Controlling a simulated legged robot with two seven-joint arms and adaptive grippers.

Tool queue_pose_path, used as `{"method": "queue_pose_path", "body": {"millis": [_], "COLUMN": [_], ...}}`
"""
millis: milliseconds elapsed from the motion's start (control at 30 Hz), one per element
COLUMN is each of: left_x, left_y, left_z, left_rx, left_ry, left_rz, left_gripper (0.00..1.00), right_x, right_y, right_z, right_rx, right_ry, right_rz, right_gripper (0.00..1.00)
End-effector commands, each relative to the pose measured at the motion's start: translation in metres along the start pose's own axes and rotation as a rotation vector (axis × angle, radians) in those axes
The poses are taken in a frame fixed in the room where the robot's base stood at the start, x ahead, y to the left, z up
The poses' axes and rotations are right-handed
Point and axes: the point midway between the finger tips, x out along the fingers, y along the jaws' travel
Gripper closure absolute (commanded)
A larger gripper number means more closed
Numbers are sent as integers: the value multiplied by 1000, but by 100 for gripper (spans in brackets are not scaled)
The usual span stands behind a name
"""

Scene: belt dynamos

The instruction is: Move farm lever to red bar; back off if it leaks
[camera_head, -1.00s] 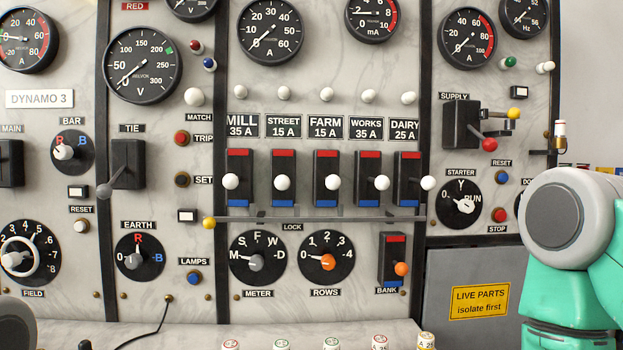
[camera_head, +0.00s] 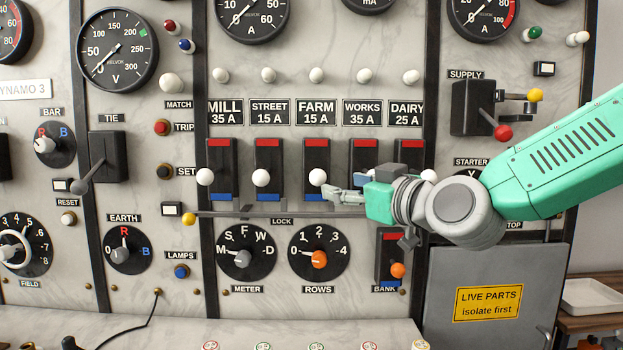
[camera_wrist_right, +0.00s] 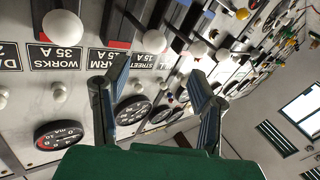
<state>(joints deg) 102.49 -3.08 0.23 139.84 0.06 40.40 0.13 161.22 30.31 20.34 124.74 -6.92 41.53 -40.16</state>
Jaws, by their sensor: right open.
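The farm lever (camera_head: 317,177) has a white knob in front of a dark plate under the FARM 15 A label. The plate has a red bar (camera_head: 317,143) at its top and a blue bar (camera_head: 309,197) at its bottom. The knob stands low, near the blue end. My right gripper (camera_head: 331,194) reaches in from the right, open, with its tips just below and right of this knob. I cannot tell whether they touch. In the right wrist view its two fingers (camera_wrist_right: 160,78) are spread, with white knobs beyond them. My left gripper is not in view.
The street lever (camera_head: 261,177) is close on the left, and my right gripper covers the works lever's knob. A grey lock rail (camera_head: 270,210) runs below the levers. The bank switch (camera_head: 398,270) lies below my right wrist. A white lamp (camera_head: 316,75) sits above the FARM label.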

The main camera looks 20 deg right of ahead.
Motion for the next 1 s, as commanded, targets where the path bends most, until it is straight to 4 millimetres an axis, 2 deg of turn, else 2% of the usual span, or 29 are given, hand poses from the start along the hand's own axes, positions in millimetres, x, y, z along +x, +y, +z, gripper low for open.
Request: {"method": "queue_pose_path", "body": {"millis": [200, 433, 600, 900, 933, 1000], "left_x": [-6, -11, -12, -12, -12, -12], "left_y": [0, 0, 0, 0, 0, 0], "left_z": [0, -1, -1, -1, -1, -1], "left_rx": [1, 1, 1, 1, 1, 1], "left_ry": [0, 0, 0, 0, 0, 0], "left_rz": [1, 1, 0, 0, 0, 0], "left_gripper": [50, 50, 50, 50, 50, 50], "right_x": [48, 86, 98, 99, 99, 99], "right_y": [1, -2, -4, 0, 0, 1], "right_z": [1, -1, -1, 0, 0, 1], "right_rx": [3, 0, -1, 2, 3, 3], "right_ry": [-2, -2, -2, 0, 0, 0], "right_rz": [1, 0, -1, 0, 0, 0], "right_gripper": [49, 49, 49, 49, 56, 80]}}
